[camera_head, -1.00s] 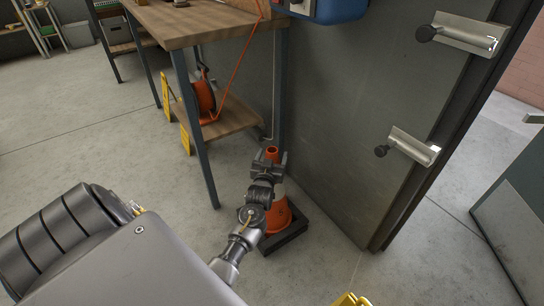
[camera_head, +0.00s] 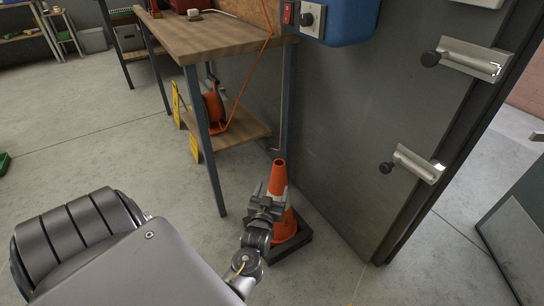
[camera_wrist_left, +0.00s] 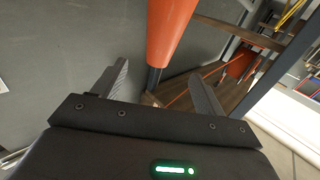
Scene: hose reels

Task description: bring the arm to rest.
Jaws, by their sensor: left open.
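My left gripper (camera_head: 266,193) is in the lower middle of the head view, in front of the traffic cone as seen from the head. In the left wrist view its two fingers (camera_wrist_left: 160,88) stand apart with nothing gripped between them. The orange cone (camera_head: 279,176) stands upright on a dark square base. It also shows in the left wrist view (camera_wrist_left: 168,30), just beyond the fingers. Whether gripper and cone touch I cannot tell. My right gripper is not in view.
A wooden workbench (camera_head: 205,37) stands at upper left, with an orange hose reel (camera_head: 215,106) on its lower shelf. A blue box (camera_head: 335,20) hangs on the grey wall. Open concrete floor lies at left.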

